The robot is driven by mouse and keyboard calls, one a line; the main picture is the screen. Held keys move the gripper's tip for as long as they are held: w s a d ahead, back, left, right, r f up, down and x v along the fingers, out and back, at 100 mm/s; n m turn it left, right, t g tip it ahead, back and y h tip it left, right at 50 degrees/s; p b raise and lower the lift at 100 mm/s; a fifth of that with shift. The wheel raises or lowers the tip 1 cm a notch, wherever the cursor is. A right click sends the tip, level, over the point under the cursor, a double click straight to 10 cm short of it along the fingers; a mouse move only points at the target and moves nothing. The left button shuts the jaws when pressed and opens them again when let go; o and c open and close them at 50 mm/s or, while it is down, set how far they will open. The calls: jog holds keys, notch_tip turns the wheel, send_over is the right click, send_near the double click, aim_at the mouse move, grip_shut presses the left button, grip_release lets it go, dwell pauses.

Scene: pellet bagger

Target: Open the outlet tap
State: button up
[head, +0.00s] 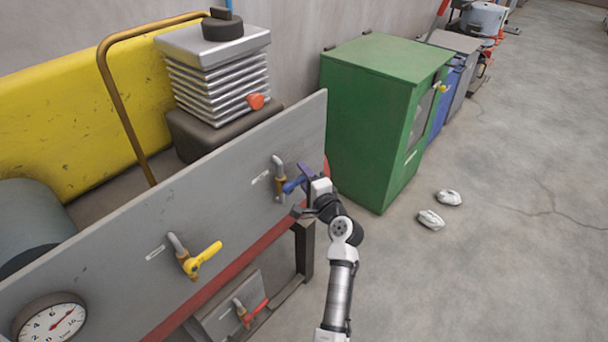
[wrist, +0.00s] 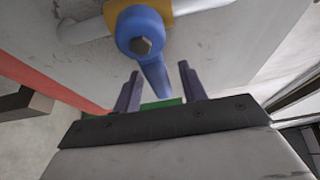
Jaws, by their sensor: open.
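A tap with a blue lever handle (head: 292,186) and a brass body (head: 280,188) is at the right end of the grey panel (head: 225,215). My gripper (head: 303,183) is at this handle. In the wrist view, my gripper (wrist: 159,69) is open, and the blue lever (wrist: 153,75) reaches in between its two fingers, with a gap visible on both sides. A yellow-handled tap (head: 203,258) is lower left on the same panel. A red-handled tap (head: 254,311) is on a lower plate. The small labels are unreadable, so I cannot tell which is the outlet.
A green cabinet (head: 368,115) stands just beyond the panel's right end. A round gauge (head: 50,321) is at lower left. Two pale crumpled objects (head: 431,219) lie on the floor at right. The floor (head: 500,265) at right is otherwise free.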

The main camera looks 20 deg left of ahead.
jog(key=shift+w+a, duration=0.1)
jog(key=shift+c, duration=0.4)
grip_shut()
jog(key=shift+n+t+b, duration=0.3)
jog(key=shift+n+b, duration=0.1)
jog(key=shift+b, duration=0.7)
jog(key=n+b, duration=0.1)
jog(key=b, duration=0.2)
jog(key=shift+r+y, duration=0.15)
jog(key=shift+y, duration=0.15)
jog(key=n+b, duration=0.1)
jog(key=b, duration=0.1)
jog(key=r+n+y+b, duration=0.1)
jog(key=n+b, duration=0.1)
jog(key=shift+s+b, duration=0.25)
jog(key=shift+b, duration=0.15)
jog(key=r+n+b, duration=0.1)
jog(key=n+b, duration=0.1)
jog(key=b, duration=0.1)
jog(key=r+n+y+b, duration=0.1)
jog(key=b, duration=0.2)
jog(key=shift+s+a+n, duration=0.2)
jog(key=shift+s+n, duration=0.2)
jog(key=shift+s+a+r+n+y+b, duration=0.1)
jog(key=shift+s+r+n+y+b, duration=0.1)
jog(key=shift+r+n+y+b, duration=0.55)
jog(key=shift+f, duration=0.3)
